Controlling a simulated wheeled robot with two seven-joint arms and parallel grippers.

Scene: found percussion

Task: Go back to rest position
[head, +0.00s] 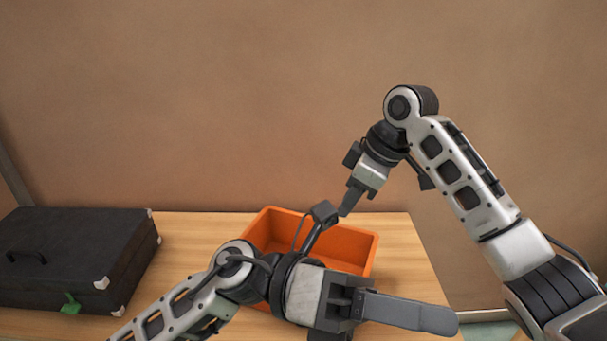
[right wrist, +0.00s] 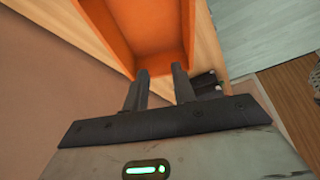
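My left gripper (head: 448,321) reaches in from the left across the front of the head view. It lies almost level in front of the orange bin (head: 348,247), and its fingers overlap from this side, so their gap does not show. My right gripper (head: 344,211) hangs down from the right arm near the bin's back rim. In the right wrist view its two fingers (right wrist: 162,72) stand apart with nothing between them, near the bin's edge (right wrist: 150,62). The inside of the bin that shows looks empty; its front is partly hidden by my left arm.
A black case (head: 75,255) with metal corners and a green tag (head: 70,304) lies on the left of the wooden table (head: 190,235). A plain brown wall (head: 200,110) stands behind. The table's right edge is close to the bin.

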